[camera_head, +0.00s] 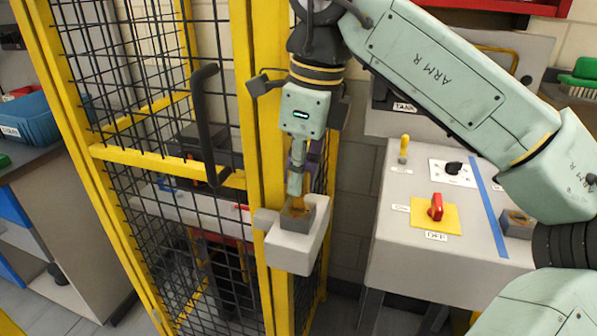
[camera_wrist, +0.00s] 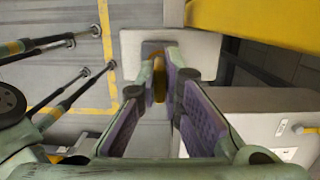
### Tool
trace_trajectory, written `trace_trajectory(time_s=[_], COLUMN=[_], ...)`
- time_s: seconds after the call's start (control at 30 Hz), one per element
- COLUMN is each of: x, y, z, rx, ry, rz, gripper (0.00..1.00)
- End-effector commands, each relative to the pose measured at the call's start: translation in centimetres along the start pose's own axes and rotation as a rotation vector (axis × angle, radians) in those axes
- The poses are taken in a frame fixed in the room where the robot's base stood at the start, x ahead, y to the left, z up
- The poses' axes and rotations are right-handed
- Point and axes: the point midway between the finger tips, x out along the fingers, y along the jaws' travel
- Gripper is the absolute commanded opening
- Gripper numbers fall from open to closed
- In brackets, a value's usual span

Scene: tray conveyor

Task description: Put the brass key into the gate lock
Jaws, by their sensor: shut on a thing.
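My gripper (camera_head: 297,182) points down over the yellow gate post, with its fingertips just above the gate lock. The lock is a dark grey block (camera_head: 308,220) on a white housing (camera_head: 290,251). My fingers are shut on the brass key (camera_head: 297,206), of which a brass-yellow part shows below the tips, at the top of the grey block. In the wrist view the key (camera_wrist: 159,88) shows between the fingertips, in front of the white housing (camera_wrist: 204,52). My fingers hide much of the key, and I cannot tell how deep it sits in the lock.
The yellow-framed mesh gate (camera_head: 160,155) with a black handle (camera_head: 203,120) stands left of my gripper. A grey control console (camera_head: 400,235) with a red knob (camera_head: 436,207) and a small upright yellow piece (camera_head: 404,147) is on the right. A blue bin (camera_head: 38,120) sits far left.

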Motion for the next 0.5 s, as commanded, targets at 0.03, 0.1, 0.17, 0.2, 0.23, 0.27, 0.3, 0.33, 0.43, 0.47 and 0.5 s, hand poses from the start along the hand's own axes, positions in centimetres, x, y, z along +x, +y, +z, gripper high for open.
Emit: trace_trajectory(time_s=[0.03,0.1,0.17,0.2,0.23,0.27,0.3,0.33,0.43,0.47,0.5], x=[0.2,0.4,0.6,0.6,0.7,0.8,0.9,1.0,1.2,1.3,1.4], y=[0.0,0.0,0.0,0.0,0.0,0.0,0.0,0.0,0.0,0.0,0.0], z=[0.0,-0.1,-0.1,-0.1,-0.1,-0.1,-0.1,-0.1,-0.2,-0.2,-0.2], rx=[0.000,0.000,0.000,0.000,0.000,0.000,0.000,0.000,0.001,0.001,0.001], ry=[0.000,0.000,0.000,0.000,0.000,0.000,0.000,0.000,0.000,0.000,0.000], rz=[0.000,0.000,0.000,0.000,0.000,0.000,0.000,0.000,0.000,0.000,0.000], gripper=[0.00,0.00,0.00,0.00,0.00,0.00,0.00,0.00,0.00,0.00,0.00])
